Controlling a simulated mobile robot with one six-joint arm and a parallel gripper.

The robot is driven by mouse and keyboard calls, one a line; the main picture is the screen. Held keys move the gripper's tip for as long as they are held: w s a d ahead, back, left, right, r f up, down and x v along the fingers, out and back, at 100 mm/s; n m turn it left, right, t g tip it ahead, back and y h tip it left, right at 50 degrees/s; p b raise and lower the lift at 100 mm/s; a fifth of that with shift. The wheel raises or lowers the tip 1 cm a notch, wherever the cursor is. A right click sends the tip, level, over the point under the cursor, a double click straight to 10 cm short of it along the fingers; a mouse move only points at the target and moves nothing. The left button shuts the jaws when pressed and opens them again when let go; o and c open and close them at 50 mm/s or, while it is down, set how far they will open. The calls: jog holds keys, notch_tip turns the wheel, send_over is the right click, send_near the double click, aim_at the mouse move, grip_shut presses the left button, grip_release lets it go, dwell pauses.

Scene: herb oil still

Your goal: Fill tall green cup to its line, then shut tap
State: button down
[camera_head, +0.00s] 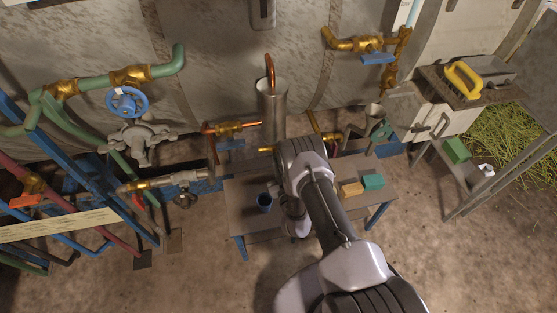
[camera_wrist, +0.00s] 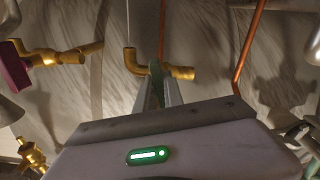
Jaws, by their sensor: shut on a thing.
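My gripper (camera_wrist: 158,92) points at a small brass tap (camera_wrist: 140,66) in the wrist view. Its narrow fingers are shut on a dark green tap handle (camera_wrist: 183,72), which shows partly between and beside the fingertips. In the head view my wrist hides the gripper and most of this tap; only a short brass end (camera_head: 265,150) sticks out left of the wrist. I can see no tall green cup or fill line in either view; my arm covers the middle of the low table (camera_head: 240,190). Whether liquid runs cannot be told.
A dark blue cup (camera_head: 264,203) stands at the table's left. An orange block (camera_head: 351,189) and a teal block (camera_head: 373,181) lie right of my arm. A metal cylinder (camera_head: 272,100) stands behind. Valves and pipes crowd the left; a blue-handled tap (camera_head: 377,59) is upper right.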

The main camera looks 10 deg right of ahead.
jog(key=shift+w+r, duration=0.1)
jog(key=shift+r, duration=0.05)
jog(key=c, duration=1.5)
grip_release()
jog(key=shift+o, duration=0.2)
jog(key=shift+f, duration=0.2)
